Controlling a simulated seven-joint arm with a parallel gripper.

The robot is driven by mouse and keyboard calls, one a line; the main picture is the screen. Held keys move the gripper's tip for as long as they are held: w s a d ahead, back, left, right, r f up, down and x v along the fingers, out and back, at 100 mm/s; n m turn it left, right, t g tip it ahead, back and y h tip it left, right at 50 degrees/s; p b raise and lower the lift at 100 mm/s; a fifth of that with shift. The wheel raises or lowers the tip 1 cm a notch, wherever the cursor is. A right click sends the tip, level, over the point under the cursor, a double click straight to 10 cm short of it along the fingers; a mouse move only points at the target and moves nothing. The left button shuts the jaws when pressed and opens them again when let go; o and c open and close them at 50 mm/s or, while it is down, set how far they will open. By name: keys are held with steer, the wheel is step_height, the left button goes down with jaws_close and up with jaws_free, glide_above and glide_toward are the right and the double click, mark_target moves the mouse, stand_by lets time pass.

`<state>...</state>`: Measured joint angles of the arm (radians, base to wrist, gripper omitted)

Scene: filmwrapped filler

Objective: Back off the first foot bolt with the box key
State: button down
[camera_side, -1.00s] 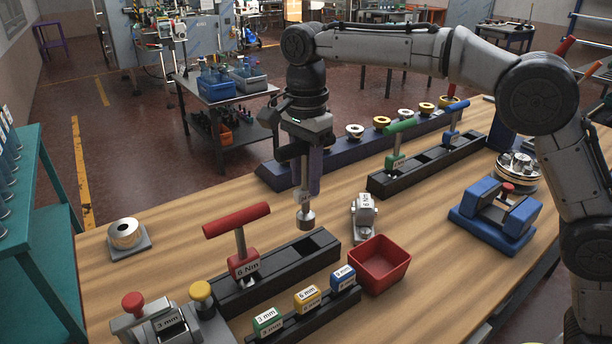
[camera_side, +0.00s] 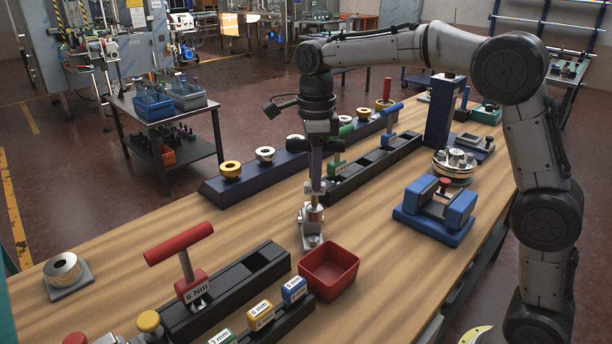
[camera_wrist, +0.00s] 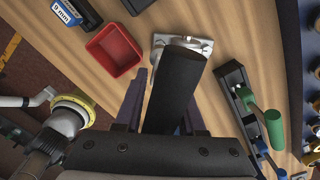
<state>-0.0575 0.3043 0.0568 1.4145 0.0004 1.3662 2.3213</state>
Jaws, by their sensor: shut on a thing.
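My gripper (camera_side: 316,180) is shut on the box key and holds it upright. The key's metal socket (camera_side: 313,214) points down over the metal foot bracket (camera_side: 312,241). In the wrist view the key's dark body (camera_wrist: 174,88) stands between the fingers and covers part of the bracket's plate (camera_wrist: 203,46). The socket's lower end is at or just above the bracket; I cannot tell whether it is seated. The foot bolt under the socket is hidden.
A red bin (camera_side: 328,285) stands close in front of the bracket. A black rack with a red T-handle tool (camera_side: 180,244) is at left. A black rack with green and blue T-handles (camera_side: 385,165) lies behind. A blue fixture (camera_side: 432,226) stands right. Bare wood lies left of the bracket.

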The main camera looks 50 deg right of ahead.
mark_target(314, 207)
steer(key=shift+f, duration=2.55)
steer(key=shift+f, duration=1.05)
steer(key=shift+n, duration=1.6)
steer(key=shift+n, duration=1.6)
